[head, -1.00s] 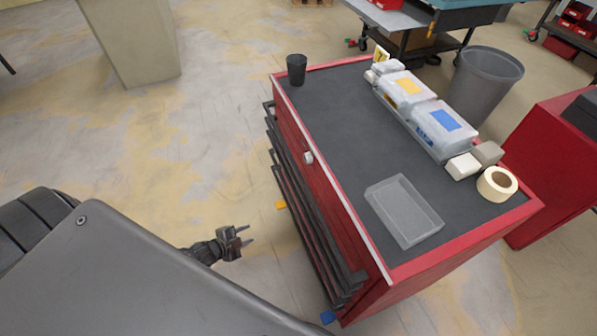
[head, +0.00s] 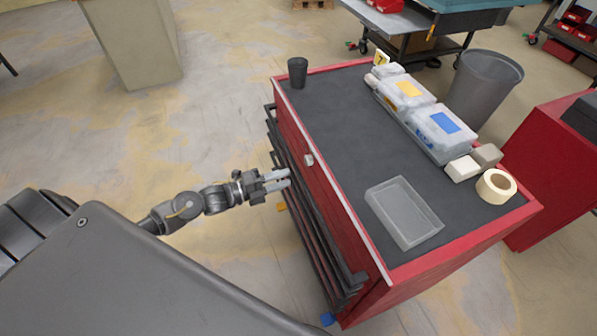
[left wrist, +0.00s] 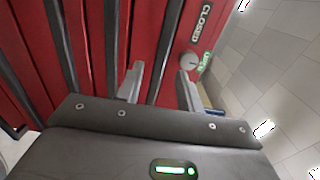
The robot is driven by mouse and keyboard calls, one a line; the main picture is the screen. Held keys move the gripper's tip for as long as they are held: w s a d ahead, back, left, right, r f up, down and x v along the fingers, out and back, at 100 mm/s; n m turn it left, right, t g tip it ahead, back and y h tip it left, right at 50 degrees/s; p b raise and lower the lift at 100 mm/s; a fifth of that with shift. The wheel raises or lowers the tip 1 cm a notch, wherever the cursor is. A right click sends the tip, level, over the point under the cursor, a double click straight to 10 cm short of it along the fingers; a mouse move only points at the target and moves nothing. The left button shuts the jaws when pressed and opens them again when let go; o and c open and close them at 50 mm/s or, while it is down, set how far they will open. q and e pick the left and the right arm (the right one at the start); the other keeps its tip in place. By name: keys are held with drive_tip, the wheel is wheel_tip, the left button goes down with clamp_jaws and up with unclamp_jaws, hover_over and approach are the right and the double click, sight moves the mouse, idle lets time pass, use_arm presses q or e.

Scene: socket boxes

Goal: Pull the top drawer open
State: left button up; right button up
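The red cabinet's top drawer (head: 320,188) looks shut, its front flush with the cabinet. Its long dark handle bar (head: 334,235) runs along the front, and in the left wrist view the bar nearest the lock (left wrist: 170,35) passes between my fingers. My left gripper (head: 288,178) is open, its fingers pointing at the cabinet front beside the upper bars. In the left wrist view the two fingertips (left wrist: 160,76) are apart, and I cannot tell whether they reach around the bar. My right gripper is not in view.
A lock knob (left wrist: 189,62) with CLOSED and green OPEN labels sits near the fingers. The cabinet top (head: 335,120) bears a black cup (head: 297,72), a clear tray (head: 404,213), boxes and a tape roll (head: 496,187). Floor left of the cabinet is clear.

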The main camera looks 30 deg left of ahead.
sight(299, 172)
use_arm(q)
drive_tip(key=shift+p+x, duration=0.45)
drive_tip(key=shift+x, duration=2.35)
drive_tip(key=shift+c, duration=0.5)
clamp_jaws()
